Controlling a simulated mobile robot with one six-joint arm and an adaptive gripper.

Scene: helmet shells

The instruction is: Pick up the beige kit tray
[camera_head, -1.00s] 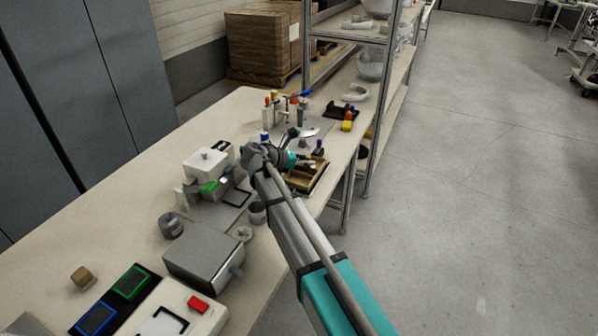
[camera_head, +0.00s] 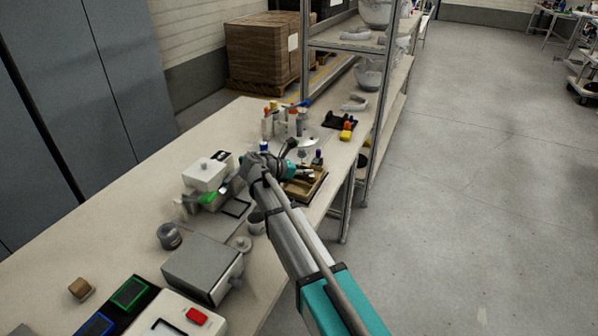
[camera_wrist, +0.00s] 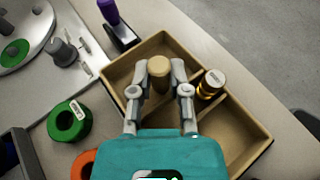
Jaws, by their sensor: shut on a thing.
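The beige kit tray (camera_wrist: 240,125) is a shallow box with inner dividers, below my gripper in the wrist view. My gripper (camera_wrist: 160,76) is shut on a tan, round-topped post that rises inside the tray and matches its colour. An amber bottle with a pale cap (camera_wrist: 210,84) stands in the tray, right of the fingers. In the head view the tray (camera_head: 312,190) is at the bench's right edge, partly hidden by my arm. I cannot tell whether its bottom touches the bench.
A purple-topped item on a black stand (camera_wrist: 118,27) is close to the tray's far left corner. A green ring (camera_wrist: 70,121) and an orange ring (camera_wrist: 84,164) lie left. A shelf rack (camera_head: 378,110) stands beyond the bench (camera_head: 110,180).

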